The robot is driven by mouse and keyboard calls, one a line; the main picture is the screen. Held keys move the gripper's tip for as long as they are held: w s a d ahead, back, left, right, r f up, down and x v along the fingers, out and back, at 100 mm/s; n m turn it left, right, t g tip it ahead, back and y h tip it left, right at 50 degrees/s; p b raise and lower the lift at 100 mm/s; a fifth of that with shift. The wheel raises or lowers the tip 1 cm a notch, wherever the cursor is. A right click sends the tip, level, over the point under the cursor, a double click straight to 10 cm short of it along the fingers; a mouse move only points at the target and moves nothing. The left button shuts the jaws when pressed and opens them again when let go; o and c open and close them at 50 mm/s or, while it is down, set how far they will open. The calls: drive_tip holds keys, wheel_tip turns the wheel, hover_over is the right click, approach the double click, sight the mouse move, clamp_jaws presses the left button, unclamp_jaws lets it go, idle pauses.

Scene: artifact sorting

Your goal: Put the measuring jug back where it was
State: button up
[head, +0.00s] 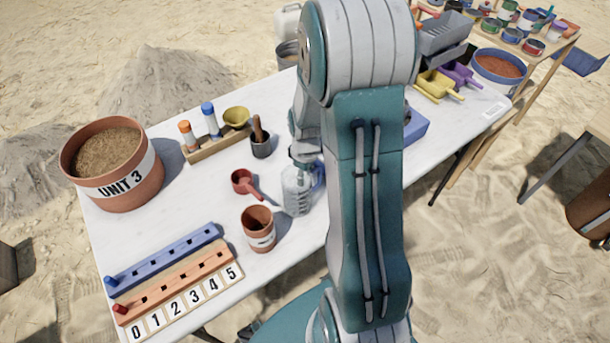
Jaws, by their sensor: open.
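The clear measuring jug (296,192) stands on the white table, just left of my arm. Its right side is partly hidden by the arm, and something bluish shows at that side. My gripper (304,160) is at the top of the jug, very close to it. It is open, but its fingers are small and partly hidden, so I cannot tell whether they touch the jug.
Near the jug are a brown pot (258,230), a red scoop (243,182) and a dark cup (261,146). The UNIT 3 bucket (120,192), peg rails (168,262) and number strip (190,303) are left. A bottle rack (215,143) stands behind. My arm hides the table's middle right.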

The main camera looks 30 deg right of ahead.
wheel_tip(320, 180, up, 12)
drive_tip(key=s+a+r+m+t, duration=0.4)
drive_tip(key=s+a+r+t, duration=0.1)
drive_tip(key=s+a+r, duration=0.9)
drive_tip(key=shift+a+r+m+t, duration=0.25)
drive_tip(key=shift+r+m+t, duration=0.05)
drive_tip(key=shift+m, duration=0.1)
